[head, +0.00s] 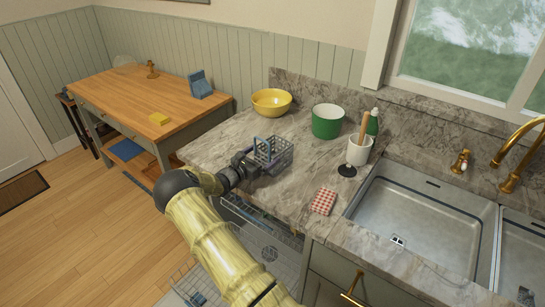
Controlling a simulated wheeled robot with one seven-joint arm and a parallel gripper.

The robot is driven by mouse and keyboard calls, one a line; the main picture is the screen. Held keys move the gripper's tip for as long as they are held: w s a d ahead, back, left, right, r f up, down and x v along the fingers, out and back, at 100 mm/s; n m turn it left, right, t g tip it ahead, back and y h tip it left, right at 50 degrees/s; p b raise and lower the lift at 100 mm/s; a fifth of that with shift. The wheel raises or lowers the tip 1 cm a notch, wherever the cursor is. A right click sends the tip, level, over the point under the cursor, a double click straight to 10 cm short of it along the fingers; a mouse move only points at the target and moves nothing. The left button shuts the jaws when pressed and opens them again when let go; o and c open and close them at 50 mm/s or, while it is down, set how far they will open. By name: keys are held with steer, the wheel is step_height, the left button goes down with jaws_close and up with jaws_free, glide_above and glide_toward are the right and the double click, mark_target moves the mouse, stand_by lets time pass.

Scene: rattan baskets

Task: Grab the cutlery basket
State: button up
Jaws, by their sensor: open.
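The cutlery basket (281,155) is a small grey openwork basket with a raised blue handle. In the head view it stands upright on the marble counter, near its front left part. My gripper (252,160) is open at the left side of the basket, close to the handle. The dark gripper body hides part of the basket's near left side. I cannot tell whether the fingers touch the basket or are around the handle.
A yellow bowl (271,102) and a green pot (327,121) stand behind the basket. A white utensil holder (359,151) and a red checked cloth (323,201) lie to the right, before the sink (425,225). An open dishwasher rack (190,275) is below the counter.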

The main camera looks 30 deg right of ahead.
steer(key=p+x, duration=0.1)
steer(key=x, duration=0.3)
steer(key=shift+s+p, duration=0.2)
steer(key=shift+p, duration=0.15)
steer(key=shift+w+d+f, duration=0.1)
steer(key=shift+w+d, duration=0.05)
steer(key=shift+d, duration=0.3)
steer(key=shift+c, duration=0.4)
steer(key=c, duration=0.7)
